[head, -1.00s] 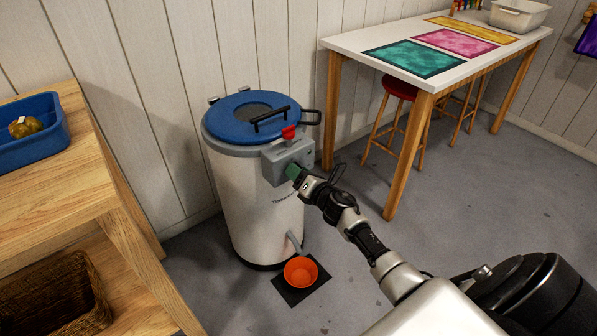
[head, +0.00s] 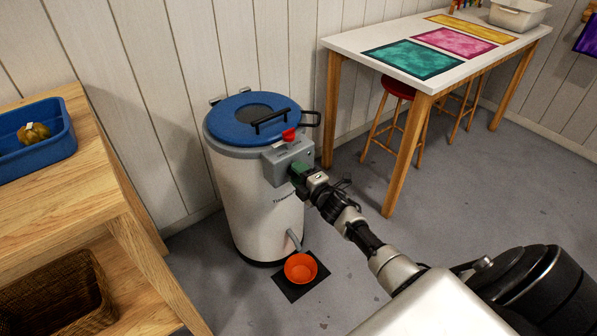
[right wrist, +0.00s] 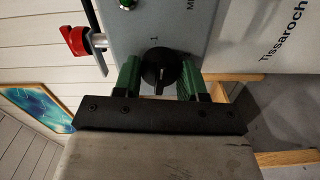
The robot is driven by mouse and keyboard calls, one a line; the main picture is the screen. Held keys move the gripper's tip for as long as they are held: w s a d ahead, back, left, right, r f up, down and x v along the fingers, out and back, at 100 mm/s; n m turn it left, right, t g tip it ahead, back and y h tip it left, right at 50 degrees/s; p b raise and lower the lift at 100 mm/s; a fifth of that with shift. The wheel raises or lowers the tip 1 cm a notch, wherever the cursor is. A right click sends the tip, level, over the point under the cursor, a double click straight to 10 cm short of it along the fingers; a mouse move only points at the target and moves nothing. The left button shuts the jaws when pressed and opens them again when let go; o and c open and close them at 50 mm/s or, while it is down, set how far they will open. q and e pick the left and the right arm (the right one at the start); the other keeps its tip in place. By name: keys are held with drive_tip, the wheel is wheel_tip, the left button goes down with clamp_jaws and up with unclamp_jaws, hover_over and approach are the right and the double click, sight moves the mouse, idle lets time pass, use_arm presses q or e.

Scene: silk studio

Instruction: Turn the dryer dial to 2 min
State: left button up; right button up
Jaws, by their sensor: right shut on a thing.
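The dryer (head: 250,200) is a white upright cylinder with a blue lid (head: 236,126) and a grey control box (head: 279,163) on its side. In the right wrist view the black round dial (right wrist: 160,68) sits on the box face, with a "1" printed beside it. My right gripper (head: 299,172) is at the box face. Its green fingers stand on either side of the dial, shut on it. The dial's pointer setting is hard to read. In the head view the gripper hides the dial. My left gripper is not in view.
A red switch (head: 289,135) sits on top of the box. An orange bowl (head: 300,268) stands on a black mat under the spout. A wooden shelf (head: 60,175) is at the left. A white table (head: 370,45) and red stools are behind at the right.

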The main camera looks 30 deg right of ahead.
drive_tip(key=m+p, duration=0.2)
drive_tip(key=m, duration=0.7)
drive_tip(key=shift+p, duration=0.3)
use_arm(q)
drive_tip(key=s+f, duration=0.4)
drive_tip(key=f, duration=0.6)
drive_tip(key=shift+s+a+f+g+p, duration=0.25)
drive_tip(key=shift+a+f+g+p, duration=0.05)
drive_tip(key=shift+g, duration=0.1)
use_arm(e)
drive_tip(key=shift+m, duration=1.6)
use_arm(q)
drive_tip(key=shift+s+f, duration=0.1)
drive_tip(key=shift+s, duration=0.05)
use_arm(e)
drive_tip(key=o, duration=0.9)
drive_tip(key=shift+s, duration=0.1)
